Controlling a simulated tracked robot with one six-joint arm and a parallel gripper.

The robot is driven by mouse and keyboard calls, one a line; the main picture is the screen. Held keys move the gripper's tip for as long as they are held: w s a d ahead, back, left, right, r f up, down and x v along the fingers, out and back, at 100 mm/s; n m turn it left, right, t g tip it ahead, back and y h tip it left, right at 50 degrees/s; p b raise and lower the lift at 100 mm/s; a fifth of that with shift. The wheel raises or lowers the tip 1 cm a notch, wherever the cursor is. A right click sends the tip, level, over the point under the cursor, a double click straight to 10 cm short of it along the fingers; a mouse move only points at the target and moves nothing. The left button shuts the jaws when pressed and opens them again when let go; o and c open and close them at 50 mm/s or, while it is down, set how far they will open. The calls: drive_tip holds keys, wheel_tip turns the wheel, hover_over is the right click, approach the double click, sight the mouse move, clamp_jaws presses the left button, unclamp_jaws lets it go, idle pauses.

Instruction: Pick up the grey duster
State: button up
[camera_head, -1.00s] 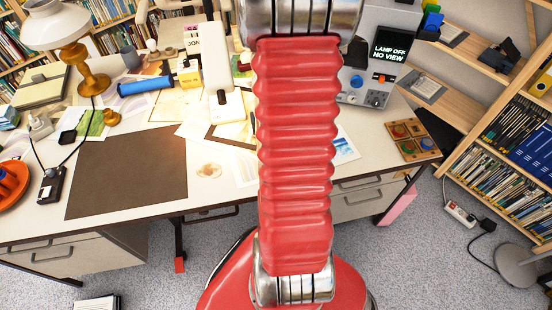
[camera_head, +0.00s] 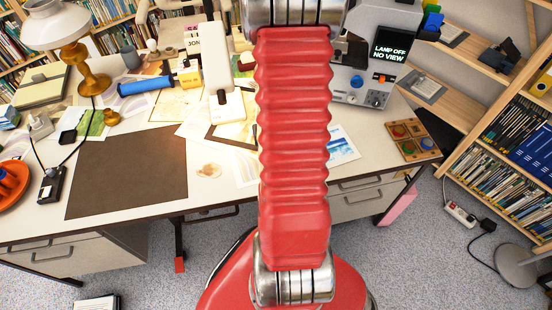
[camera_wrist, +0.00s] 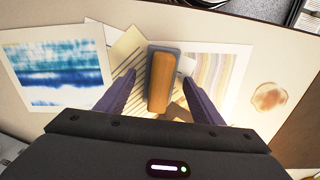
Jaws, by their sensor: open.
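The grey duster (camera_wrist: 161,82) shows in the wrist view as a grey block with an orange-brown wooden back. It lies among papers and prints on the desk. My gripper (camera_wrist: 159,77) is open, with one dark purple finger on each side of the duster. Gaps show between the fingers and the duster, and I cannot tell how high the fingers are above the desk. In the head view my red arm hides the duster and my gripper.
A blue striped print (camera_wrist: 58,72) lies left of the duster, and a pale striped print (camera_wrist: 213,75) right of it. In the head view a brown mat (camera_head: 130,172) lies on the desk, with a blue roll (camera_head: 146,85) behind it. A grey machine with a screen (camera_head: 378,60) stands right.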

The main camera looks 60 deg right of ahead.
drive_tip(key=shift+c, duration=0.2)
drive_tip(key=c, duration=1.1)
drive_tip(key=shift+r, duration=0.1)
wheel_tip(320, 180, up, 10)
drive_tip(key=shift+f, duration=0.1)
idle(0.5)
drive_tip(key=o, duration=0.5)
drive_tip(key=c, duration=0.4)
drive_tip(key=shift+s, duration=0.1)
